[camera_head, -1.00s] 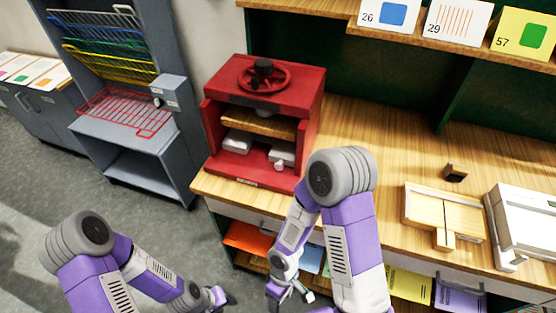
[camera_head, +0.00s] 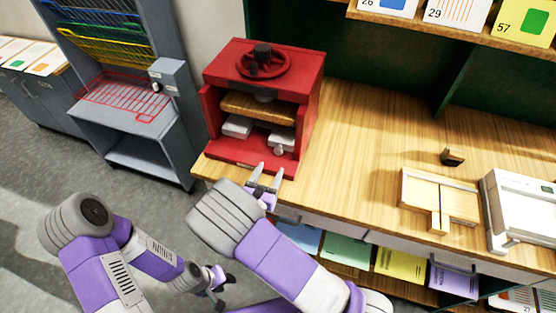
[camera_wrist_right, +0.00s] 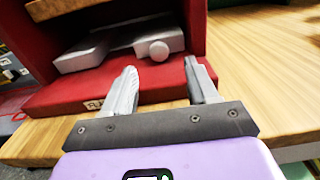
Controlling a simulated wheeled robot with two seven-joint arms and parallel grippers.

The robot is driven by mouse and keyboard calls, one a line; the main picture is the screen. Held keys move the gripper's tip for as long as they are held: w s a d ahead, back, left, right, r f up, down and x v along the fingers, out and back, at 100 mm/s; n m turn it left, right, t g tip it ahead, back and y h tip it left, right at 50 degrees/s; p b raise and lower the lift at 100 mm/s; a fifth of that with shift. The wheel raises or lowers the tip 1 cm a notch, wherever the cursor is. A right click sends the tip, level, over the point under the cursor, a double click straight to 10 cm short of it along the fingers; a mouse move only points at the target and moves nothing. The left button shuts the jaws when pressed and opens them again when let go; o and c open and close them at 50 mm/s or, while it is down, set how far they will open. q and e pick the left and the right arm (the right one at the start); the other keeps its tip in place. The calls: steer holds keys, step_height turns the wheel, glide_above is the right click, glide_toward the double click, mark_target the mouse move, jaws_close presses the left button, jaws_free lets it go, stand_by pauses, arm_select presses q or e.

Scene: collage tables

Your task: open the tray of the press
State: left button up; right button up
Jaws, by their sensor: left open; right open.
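The red press (camera_head: 312,95) stands at the left end of the wooden counter, with a handwheel on top and a wooden plate inside. Light grey blocks lie low in its open front, and a round knob (camera_head: 279,151) faces out; the knob also shows in the right wrist view (camera_wrist_right: 159,50). My right gripper (camera_head: 267,172) is open and empty, its fingers pointing at the press's lower front. In the right wrist view (camera_wrist_right: 161,70) the knob appears between and beyond the fingertips, apart from them. My left gripper (camera_head: 228,288) is open and empty, low in front of the counter.
A grey rack (camera_head: 128,122) with coloured wire shelves stands left of the press. On the counter (camera_head: 350,140) are a wooden jig (camera_head: 465,203), a small dark block (camera_head: 453,157) and a white device (camera_head: 520,205). The counter just right of the press is clear.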

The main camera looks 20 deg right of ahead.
mark_target(278, 152)
steer(key=shift+w+f, duration=0.3)
steer(key=x, duration=0.7)
jaws_close()
